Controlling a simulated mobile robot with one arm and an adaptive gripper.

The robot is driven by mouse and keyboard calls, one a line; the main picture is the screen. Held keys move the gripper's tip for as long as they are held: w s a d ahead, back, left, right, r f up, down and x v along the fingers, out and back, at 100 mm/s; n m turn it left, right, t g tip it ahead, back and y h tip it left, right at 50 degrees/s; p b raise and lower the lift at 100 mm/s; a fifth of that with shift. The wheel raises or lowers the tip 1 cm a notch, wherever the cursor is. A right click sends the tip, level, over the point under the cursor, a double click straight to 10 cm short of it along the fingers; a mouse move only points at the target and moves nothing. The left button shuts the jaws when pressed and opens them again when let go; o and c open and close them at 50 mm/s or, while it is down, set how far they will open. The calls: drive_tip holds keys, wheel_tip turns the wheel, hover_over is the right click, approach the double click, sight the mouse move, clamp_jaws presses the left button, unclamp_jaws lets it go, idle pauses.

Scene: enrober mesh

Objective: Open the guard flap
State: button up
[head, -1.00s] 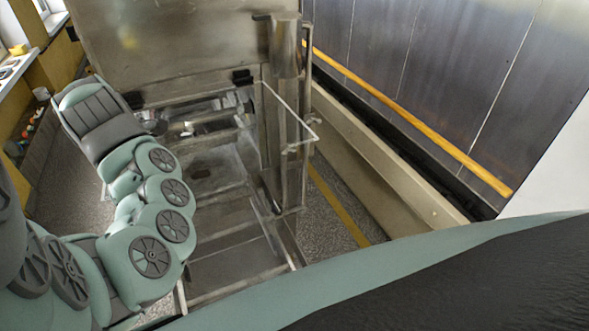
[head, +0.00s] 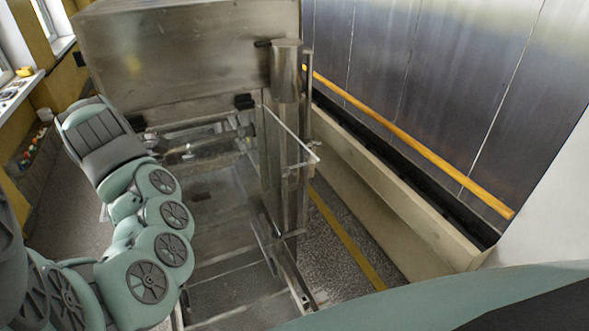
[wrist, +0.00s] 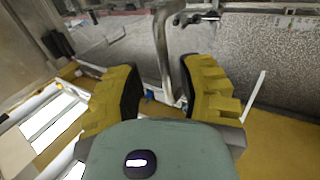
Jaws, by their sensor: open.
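The metal enrober (head: 190,50) has a steel hood with two dark hinge-like blocks (head: 244,101) along its lower front edge. A clear, pale-edged panel (head: 301,146) stands out at its right side; I cannot tell whether this is the guard flap. My arm reaches up the machine's left side; the fingers are hidden in the head view. In the wrist view my gripper (wrist: 160,90) is open, its yellow fingers apart. A bent grey metal bar (wrist: 162,52) shows in the gap between them, with no clear contact. I cannot tell whether it belongs to the flap.
A steel wall with a yellow rail (head: 410,146) and a beige ledge (head: 380,185) run along the right. A windowsill with small items (head: 15,92) is at the far left. Speckled floor (head: 340,240) shows between machine and ledge.

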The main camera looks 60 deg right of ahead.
drive_tip(key=v, duration=1.2)
drive_tip(key=shift+s, duration=0.1)
idle(0.4)
